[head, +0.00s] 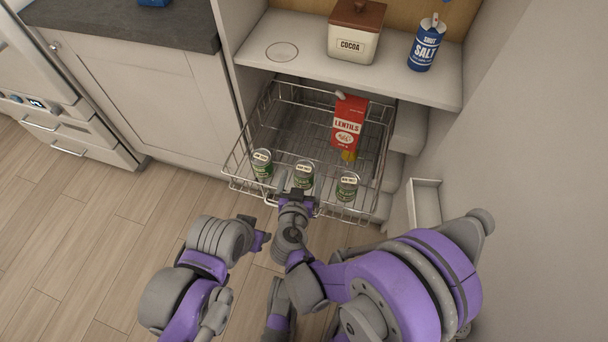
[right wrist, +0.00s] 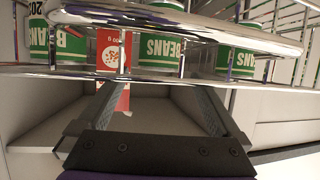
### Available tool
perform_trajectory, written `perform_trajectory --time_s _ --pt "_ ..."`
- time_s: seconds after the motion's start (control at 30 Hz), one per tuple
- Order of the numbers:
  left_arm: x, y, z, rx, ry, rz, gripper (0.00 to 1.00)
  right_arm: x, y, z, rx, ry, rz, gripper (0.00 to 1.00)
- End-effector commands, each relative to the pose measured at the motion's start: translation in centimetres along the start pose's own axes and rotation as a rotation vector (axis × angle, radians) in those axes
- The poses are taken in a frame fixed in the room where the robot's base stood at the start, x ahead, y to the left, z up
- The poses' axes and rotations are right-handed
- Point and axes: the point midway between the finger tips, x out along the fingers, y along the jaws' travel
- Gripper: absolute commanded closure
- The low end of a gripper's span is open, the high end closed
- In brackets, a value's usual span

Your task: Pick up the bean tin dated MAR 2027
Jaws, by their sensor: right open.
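Three green-and-silver bean tins stand upright in a row along the front of a pull-out wire basket (head: 240,150): a left tin (head: 261,165), a middle tin (head: 303,175) and a right tin (head: 347,187). Their lids carry pale date labels, too small to read here. My right gripper (head: 295,187) is open and empty at the basket's front, by the middle tin. In the right wrist view its fingers (right wrist: 155,95) are spread below the middle tin (right wrist: 162,48), with chrome basket wires between. My left gripper (head: 262,240) is away from the tins; its jaws are unclear.
A red lentils carton (head: 348,120) stands behind the tins in the basket, with something yellow at its base. The shelf above holds a cocoa canister (head: 354,35) and a blue salt container (head: 425,48). The basket's wire front is close to my right gripper. Floor at left is clear.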

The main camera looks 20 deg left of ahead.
Motion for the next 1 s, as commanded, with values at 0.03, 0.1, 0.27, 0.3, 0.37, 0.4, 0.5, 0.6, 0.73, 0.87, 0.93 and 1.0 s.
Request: perform_trajectory --time_s 0.03,0.1,0.27,0.3,0.37,0.4,0.5,0.6,0.73,0.87,0.93,1.0 --pt "0.5 0.0 0.1 0.0 -0.002 0.0 0.5 1.1 0.2 0.3 0.001 -0.001 0.003 0.0" --pt "0.8 0.0 0.2 0.0 -0.002 0.0 0.5 2.2 0.1 0.3 0.0 -0.001 0.002 0.0" --pt "1.0 0.0 0.3 0.0 -0.003 0.0 0.5 3.4 0.1 0.1 -0.001 0.0 0.001 0.0" --pt "1.0 0.0 0.2 0.0 -0.003 0.0 0.5 3.4 0.1 0.1 -0.001 0.0 0.0 0.0" --pt "1.0 0.0 0.2 0.0 -0.003 0.0 0.5 3.3 0.1 0.1 -0.001 0.0 0.0 0.0" --pt "1.0 0.0 0.2 0.0 -0.003 0.0 0.5 3.3 0.1 0.1 -0.001 0.0 0.0 0.0" --pt "1.0 0.0 0.2 0.0 -0.003 0.0 0.5 3.3 0.1 0.1 -0.001 0.0 0.0 0.14" --pt "1.0 0.0 0.2 0.0 -0.003 0.0 0.5 3.3 0.1 0.1 -0.001 0.0 0.0 0.32" --pt "1.0 0.0 0.2 0.0 -0.003 0.0 0.5 3.3 0.1 0.1 -0.001 0.0 0.0 0.56" --pt "1.0 0.0 0.2 0.0 -0.003 0.0 0.5 3.3 0.1 0.1 -0.001 0.0 0.0 0.79" --pt "1.0 0.0 0.2 0.0 -0.003 0.0 0.5 3.3 0.1 0.1 -0.001 0.0 0.0 0.92" --pt "1.0 0.0 0.2 0.0 -0.003 0.0 0.5 3.3 0.1 0.1 -0.001 0.0 0.0 1.0"
